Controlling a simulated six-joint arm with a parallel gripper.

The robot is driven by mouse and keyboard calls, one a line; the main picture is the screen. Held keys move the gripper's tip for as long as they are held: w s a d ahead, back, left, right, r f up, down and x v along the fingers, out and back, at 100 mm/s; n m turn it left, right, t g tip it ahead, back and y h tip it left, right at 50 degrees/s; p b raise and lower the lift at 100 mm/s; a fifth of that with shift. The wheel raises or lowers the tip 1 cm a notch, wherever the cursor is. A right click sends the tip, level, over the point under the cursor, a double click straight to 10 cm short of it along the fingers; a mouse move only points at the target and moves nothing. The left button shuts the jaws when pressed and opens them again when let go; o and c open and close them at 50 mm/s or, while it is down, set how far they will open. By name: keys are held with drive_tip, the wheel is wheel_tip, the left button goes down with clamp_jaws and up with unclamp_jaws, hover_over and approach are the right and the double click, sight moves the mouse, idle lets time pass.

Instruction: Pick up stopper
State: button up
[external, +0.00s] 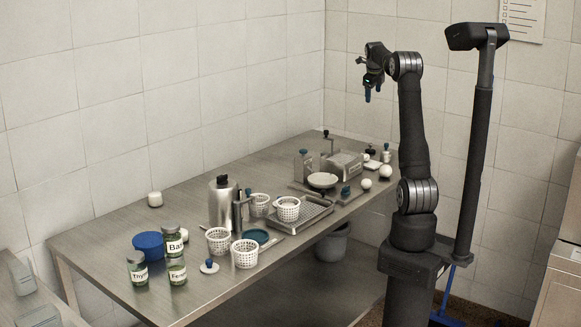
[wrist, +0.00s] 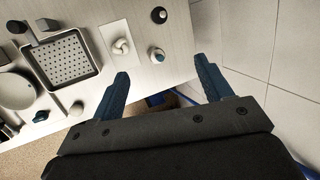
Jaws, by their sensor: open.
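I cannot tell for certain which piece is the stopper. Candidates are a white disc with a dark blue knob (external: 209,266) near the table's front left, and a small blue-topped piece (external: 346,191) at the front edge. At the far right end stands a small white piece with a blue top (external: 386,156). In the wrist view, a dark-knobbed piece (wrist: 159,15) and a round white piece with a dark centre (wrist: 156,54) lie beyond my fingers. My gripper (external: 372,92) is raised above the table's right end, open and empty; its blue fingers (wrist: 161,65) are spread apart.
White perforated baskets (external: 245,254), green-filled labelled jars (external: 177,272), a steel canister (external: 220,204) and a metal drain tray (external: 312,220) crowd the table's front. A metal box (external: 345,166) and white balls (external: 385,171) are at the right. The table's back left is mostly clear.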

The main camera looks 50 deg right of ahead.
drive_tip(key=shift+f, duration=0.1)
drive_tip(key=n, duration=2.4)
approach(371, 144)
drive_tip(key=x, duration=0.5)
drive_tip(key=shift+s+a+f, duration=0.2)
drive_tip(key=shift+a+f, duration=0.05)
drive_tip(key=shift+f, duration=0.3)
drive_tip(key=shift+w+d+x, duration=0.15)
drive_tip(key=shift+x, duration=1.15)
drive_tip(key=shift+w+d+x, duration=0.15)
drive_tip(key=shift+x, duration=1.1)
drive_tip(key=shift+r, duration=0.15)
drive_tip(key=c, duration=1.1)
